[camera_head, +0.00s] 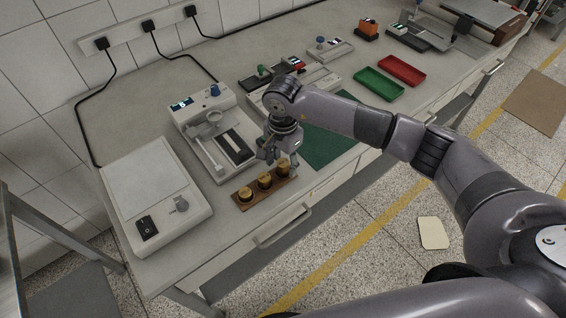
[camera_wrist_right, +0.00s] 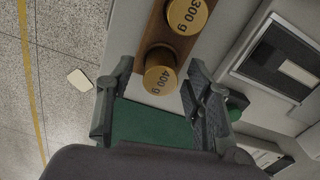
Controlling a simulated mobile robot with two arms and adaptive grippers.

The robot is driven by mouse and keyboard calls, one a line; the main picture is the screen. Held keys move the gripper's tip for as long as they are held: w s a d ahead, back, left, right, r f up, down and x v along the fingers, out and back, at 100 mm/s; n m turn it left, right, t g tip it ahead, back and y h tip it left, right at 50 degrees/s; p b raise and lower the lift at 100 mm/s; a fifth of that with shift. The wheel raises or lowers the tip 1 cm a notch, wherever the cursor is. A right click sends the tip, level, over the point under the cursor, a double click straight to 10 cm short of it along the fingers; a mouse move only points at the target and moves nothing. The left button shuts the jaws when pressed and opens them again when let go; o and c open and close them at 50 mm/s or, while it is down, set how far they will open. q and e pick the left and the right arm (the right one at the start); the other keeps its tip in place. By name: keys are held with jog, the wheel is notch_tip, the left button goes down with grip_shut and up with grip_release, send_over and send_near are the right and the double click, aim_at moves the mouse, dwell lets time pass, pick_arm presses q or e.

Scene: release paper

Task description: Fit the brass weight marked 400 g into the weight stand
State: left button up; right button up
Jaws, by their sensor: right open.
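The brass weight marked 400 g (camera_wrist_right: 160,80) stands at one end of the brown wooden weight stand (camera_wrist_right: 168,42) in the right wrist view. In the head view this weight (camera_head: 283,169) is at the right end of the stand (camera_head: 252,202). I cannot tell if it is fully seated. The weight marked 300 g (camera_wrist_right: 187,14) is beside it, and another brass weight (camera_head: 245,194) is at the left end. My right gripper (camera_head: 281,157) is open, with its fingers (camera_wrist_right: 152,108) on either side of the 400 g weight, apparently not gripping it. My left gripper is not in view.
A white instrument (camera_head: 214,140) stands behind the weight stand, and a white scale-like box (camera_head: 152,195) is to its left. A green mat (camera_head: 328,148) lies to the right. Red (camera_head: 402,70) and green (camera_head: 379,83) trays are farther right. The bench front edge is close.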

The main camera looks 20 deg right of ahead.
aim_at(283, 162)
notch_tip(283, 162, up, 10)
jog(key=b, duration=0.3)
jog(key=shift+f, duration=0.1)
jog(key=shift+r, duration=0.7)
